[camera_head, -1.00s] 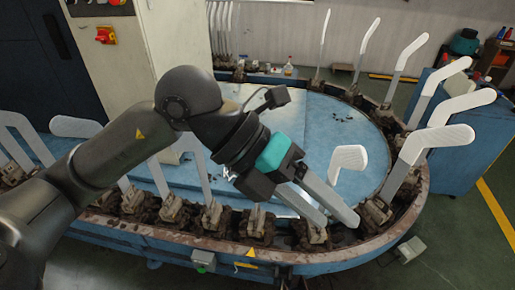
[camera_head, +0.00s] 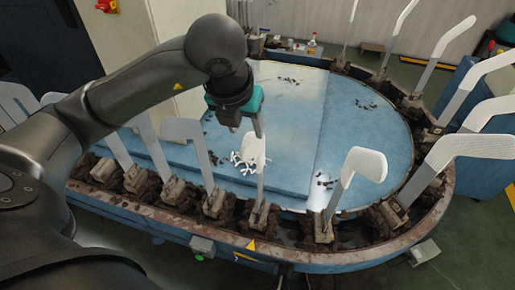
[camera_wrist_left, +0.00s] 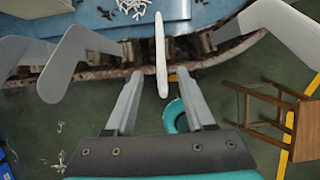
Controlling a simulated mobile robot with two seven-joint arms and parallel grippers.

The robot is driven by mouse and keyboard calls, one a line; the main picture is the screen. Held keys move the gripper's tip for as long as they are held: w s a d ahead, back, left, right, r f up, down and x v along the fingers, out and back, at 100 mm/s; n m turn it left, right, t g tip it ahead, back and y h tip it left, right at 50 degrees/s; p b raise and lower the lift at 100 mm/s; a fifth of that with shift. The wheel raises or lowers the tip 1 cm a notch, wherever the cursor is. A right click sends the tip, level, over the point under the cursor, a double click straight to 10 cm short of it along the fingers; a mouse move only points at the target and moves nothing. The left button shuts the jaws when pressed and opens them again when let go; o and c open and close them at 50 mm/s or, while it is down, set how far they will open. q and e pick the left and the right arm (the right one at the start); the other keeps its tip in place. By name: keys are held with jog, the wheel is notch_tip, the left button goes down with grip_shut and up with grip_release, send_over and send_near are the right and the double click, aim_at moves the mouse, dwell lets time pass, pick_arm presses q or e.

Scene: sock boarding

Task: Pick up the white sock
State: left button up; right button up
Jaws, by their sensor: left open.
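My left gripper (camera_head: 247,130) is open and points down over the near rim of the machine. Below its fingertips stands an upright foot-shaped form with a white sock-like surface (camera_head: 252,150). In the left wrist view this white form (camera_wrist_left: 161,55) shows edge-on between the two spread fingers (camera_wrist_left: 157,76), with space on both sides. I cannot tell how far below the fingers it is, or where a sock ends and the form begins. Another white sock-like form (camera_head: 365,163) stands to its right. My right gripper is not in view.
Greyer forms (camera_head: 185,130) stand close on the left, and several white ones (camera_head: 485,112) line the right rim. Small white pieces (camera_head: 240,168) lie on the blue round table (camera_head: 370,120). A wooden stool (camera_wrist_left: 265,105) is on the floor.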

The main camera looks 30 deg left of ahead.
aim_at(251, 142)
pick_arm(q)
jog(key=x, duration=0.8)
jog(key=shift+w, duration=0.15)
grip_shut()
